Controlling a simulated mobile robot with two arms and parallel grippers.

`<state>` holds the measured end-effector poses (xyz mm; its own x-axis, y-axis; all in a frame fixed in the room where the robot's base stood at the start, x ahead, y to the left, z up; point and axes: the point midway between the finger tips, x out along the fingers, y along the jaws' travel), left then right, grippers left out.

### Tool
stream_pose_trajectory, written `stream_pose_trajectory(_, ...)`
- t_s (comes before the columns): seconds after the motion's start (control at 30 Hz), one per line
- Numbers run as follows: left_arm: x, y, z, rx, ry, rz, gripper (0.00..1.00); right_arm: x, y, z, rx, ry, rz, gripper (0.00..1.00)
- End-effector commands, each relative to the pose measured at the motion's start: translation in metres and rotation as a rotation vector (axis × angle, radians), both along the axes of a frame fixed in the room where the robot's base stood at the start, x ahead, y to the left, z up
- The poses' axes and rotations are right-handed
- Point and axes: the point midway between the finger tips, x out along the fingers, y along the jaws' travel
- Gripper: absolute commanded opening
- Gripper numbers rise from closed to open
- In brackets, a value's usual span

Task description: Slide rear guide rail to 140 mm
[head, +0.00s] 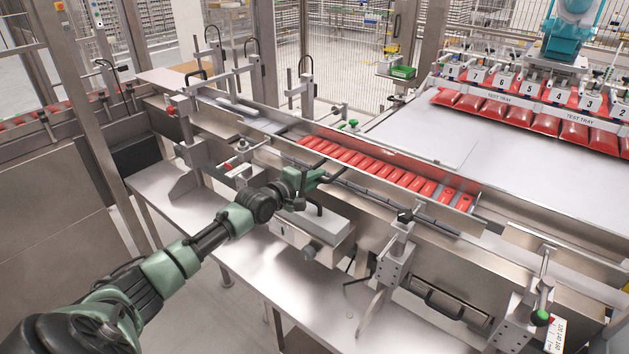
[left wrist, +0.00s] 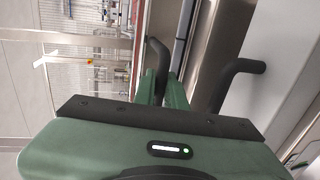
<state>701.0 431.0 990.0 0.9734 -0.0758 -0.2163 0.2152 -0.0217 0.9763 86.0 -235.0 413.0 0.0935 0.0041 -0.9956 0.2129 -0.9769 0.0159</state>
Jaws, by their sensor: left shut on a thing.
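My left gripper (head: 318,178) reaches in from the left, over the front side of the conveyor channel. In the left wrist view its green fingers (left wrist: 165,88) are closed around a black handle (left wrist: 155,57). What the handle joins is mostly hidden by the fingers. The rear guide rail (head: 385,158) seems to be the long metal strip along the far side of the row of red packs (head: 375,170). A dark front rail (head: 400,204) runs along the near side. I cannot read any scale value. My right gripper is not in view.
A grey block (head: 322,226) with a second black handle (left wrist: 240,75) sits just below the gripper. Upright clamp posts (head: 396,262) stand along the near side. The steel table (head: 250,275) has bare room.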

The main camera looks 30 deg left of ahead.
Motion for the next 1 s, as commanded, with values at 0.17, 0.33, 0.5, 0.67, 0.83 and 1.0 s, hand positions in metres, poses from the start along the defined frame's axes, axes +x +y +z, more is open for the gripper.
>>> stream_pose_trajectory(0.17, 0.011, -0.001, 0.001, -0.001, -0.003, 0.000, 0.00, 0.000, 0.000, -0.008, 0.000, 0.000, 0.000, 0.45)
stream_pose_trajectory(0.33, 0.011, -0.001, 0.001, 0.000, -0.001, 0.000, 0.00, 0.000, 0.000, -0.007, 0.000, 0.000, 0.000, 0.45)
stream_pose_trajectory(0.5, 0.011, -0.001, 0.001, 0.000, -0.002, 0.000, 0.33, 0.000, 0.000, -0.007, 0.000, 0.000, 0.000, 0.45)
stream_pose_trajectory(0.67, 0.011, -0.001, 0.001, 0.000, -0.003, 0.000, 0.33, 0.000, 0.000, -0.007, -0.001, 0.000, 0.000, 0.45)
stream_pose_trajectory(0.83, 0.006, -0.001, 0.002, -0.001, -0.003, -0.002, 0.33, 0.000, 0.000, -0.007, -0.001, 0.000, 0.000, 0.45)
stream_pose_trajectory(1.0, -0.016, 0.001, 0.005, 0.001, 0.000, -0.002, 0.33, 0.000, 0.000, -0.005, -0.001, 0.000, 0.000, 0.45)
